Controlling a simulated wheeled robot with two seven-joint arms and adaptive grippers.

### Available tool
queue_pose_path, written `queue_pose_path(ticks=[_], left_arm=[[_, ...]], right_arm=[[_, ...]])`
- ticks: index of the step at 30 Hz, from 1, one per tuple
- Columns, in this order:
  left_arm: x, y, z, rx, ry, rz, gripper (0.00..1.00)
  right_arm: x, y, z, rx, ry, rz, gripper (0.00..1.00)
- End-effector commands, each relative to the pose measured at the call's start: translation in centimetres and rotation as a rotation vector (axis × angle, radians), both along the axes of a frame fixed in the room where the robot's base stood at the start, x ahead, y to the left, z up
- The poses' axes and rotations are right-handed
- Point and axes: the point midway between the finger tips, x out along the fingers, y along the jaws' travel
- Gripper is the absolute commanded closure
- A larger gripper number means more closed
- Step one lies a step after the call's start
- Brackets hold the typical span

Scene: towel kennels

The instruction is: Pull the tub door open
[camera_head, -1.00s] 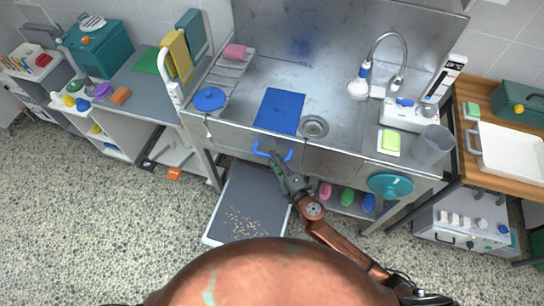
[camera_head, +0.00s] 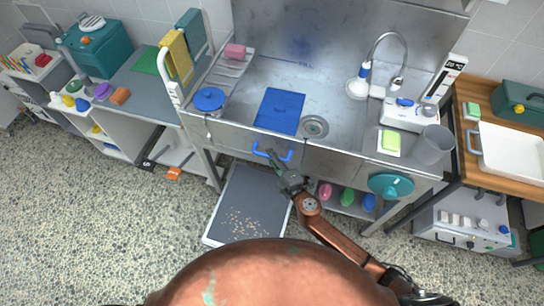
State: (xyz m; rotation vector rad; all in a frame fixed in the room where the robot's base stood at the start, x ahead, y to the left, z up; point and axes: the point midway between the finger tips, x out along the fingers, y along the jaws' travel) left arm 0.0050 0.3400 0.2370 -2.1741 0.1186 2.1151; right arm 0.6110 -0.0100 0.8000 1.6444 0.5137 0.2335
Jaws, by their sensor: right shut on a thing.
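The metal tub (camera_head: 345,100) stands in the middle, with a blue mat (camera_head: 279,110) and a round drain (camera_head: 315,126) on its floor. Its door is the front panel (camera_head: 228,132), with a blue handle (camera_head: 258,150) along it. The panel looks upright and in line with the tub front. My right gripper (camera_head: 274,157) is at the handle, shut on it, and covers its middle. My left gripper is out of view.
A grey ramp or platform (camera_head: 265,190) with scattered crumbs lies on the floor below the door. A teal round disc (camera_head: 391,186) sits at the tub's front right. Colored bottles (camera_head: 347,196) stand on the shelf below.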

Motion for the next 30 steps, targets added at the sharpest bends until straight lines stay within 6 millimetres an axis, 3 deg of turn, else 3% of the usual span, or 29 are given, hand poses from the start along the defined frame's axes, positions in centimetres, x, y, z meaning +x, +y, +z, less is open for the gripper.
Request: queue_pose_path(ticks=[16, 23, 30], left_arm=[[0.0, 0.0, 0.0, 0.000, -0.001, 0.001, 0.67], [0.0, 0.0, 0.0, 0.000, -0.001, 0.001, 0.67], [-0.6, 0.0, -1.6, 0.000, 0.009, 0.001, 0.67]], right_arm=[[-0.5, 0.3, -0.2, 0.003, 0.002, -0.013, 1.00], [-3.6, 2.4, -0.4, 0.008, 0.006, -0.129, 1.00], [-6.8, 5.1, -0.8, 0.005, 0.009, -0.270, 1.00]])
